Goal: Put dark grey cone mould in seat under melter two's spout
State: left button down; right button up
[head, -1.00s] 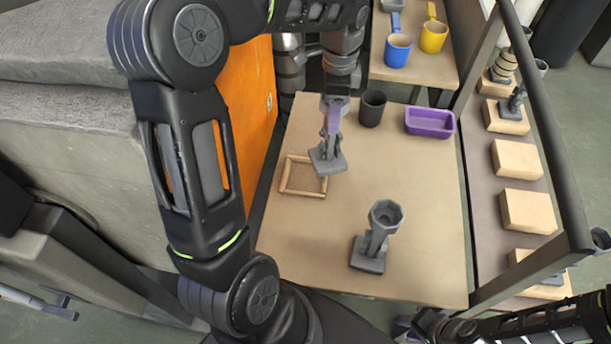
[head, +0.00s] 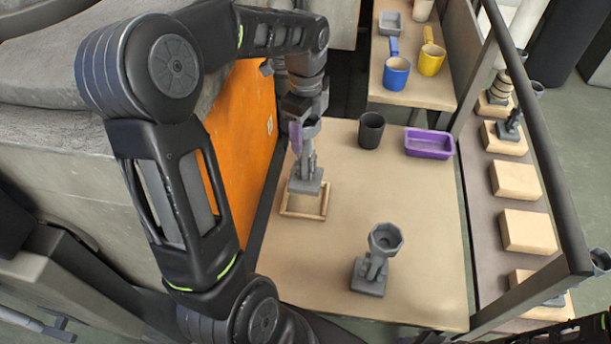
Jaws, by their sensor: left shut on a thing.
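My left gripper (head: 306,160) points down and is shut on a grey mould with a square base (head: 307,186), which I take for the dark grey cone mould. Its upper part is mostly hidden by the fingers. The base overlaps the back part of a square wooden frame seat (head: 304,216) on the table; I cannot tell whether it touches. A second grey piece, with an octagonal funnel top and square foot (head: 370,277), stands nearer the front. I cannot make out a melter's spout. My right gripper is not in view.
A dark cup (head: 371,131) and a purple tray (head: 429,143) stand at the table's back. An orange panel (head: 250,140) borders the left. Blue (head: 396,74) and yellow (head: 432,62) ladles lie on a further table. A dark rail (head: 540,130) runs along the right. The table's right middle is clear.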

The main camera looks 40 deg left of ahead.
aim_at(305, 156)
pick_arm(q)
jog(key=shift+f, duration=2.3)
jog(key=shift+f+p, duration=0.3)
jog(key=shift+f, duration=1.65)
jog(key=shift+f, duration=0.15)
jog(key=shift+c, duration=2.3)
grip_release()
jog(key=shift+r, duration=0.2)
notch_tip(305, 156, up, 12)
jog(key=shift+r, duration=0.1)
